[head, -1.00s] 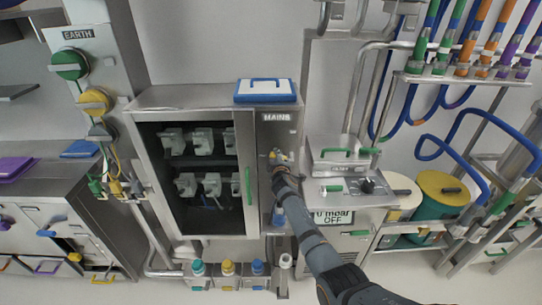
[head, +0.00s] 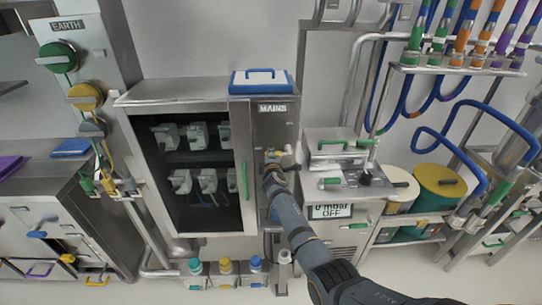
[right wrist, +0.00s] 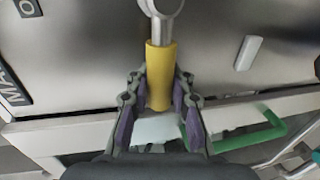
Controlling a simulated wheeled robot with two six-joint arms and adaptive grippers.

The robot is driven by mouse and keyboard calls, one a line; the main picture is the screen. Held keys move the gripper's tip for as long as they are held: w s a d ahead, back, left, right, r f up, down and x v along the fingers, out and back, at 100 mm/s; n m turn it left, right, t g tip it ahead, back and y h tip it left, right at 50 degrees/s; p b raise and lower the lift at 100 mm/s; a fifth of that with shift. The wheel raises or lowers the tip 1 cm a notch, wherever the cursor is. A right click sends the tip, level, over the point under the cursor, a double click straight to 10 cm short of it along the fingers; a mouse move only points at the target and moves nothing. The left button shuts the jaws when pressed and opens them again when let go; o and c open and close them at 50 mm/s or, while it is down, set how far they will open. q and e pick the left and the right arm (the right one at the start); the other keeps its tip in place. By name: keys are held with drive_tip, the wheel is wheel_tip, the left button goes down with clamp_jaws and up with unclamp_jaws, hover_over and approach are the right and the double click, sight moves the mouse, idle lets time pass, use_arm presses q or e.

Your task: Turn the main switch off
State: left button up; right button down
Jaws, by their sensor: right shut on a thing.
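The grey mains cabinet (head: 272,135) carries a MAINS label on its right-hand panel. The main switch has a yellow handle on a metal stem (right wrist: 160,65), which shows large in the right wrist view. In the head view only a small yellow bit of the handle (head: 288,151) shows past my gripper. My right gripper (head: 276,162) is at this panel. In the right wrist view my right gripper (right wrist: 160,92) is shut on the yellow handle, one finger on each side. A label with an O (right wrist: 26,8) is at the upper left there. My left gripper is not in view.
A blue-and-white case (head: 262,82) lies on top of the cabinet. The cabinet's glazed door (head: 190,218) with a green handle is left of the switch. A pump unit (head: 335,175) reading 0 mbar OFF stands close on the right. Bottles (head: 226,268) stand below.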

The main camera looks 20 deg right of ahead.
drive_tip(key=shift+s+f, duration=0.15)
drive_tip(key=shift+f, duration=0.4)
drive_tip(key=c, duration=1.3)
unclamp_jaws()
drive_tip(key=shift+s+a+r, duration=0.1)
drive_tip(key=shift+r, duration=0.05)
drive_tip(key=shift+o, duration=0.7)
drive_tip(key=shift+r, duration=0.25)
drive_tip(key=v, duration=1.2)
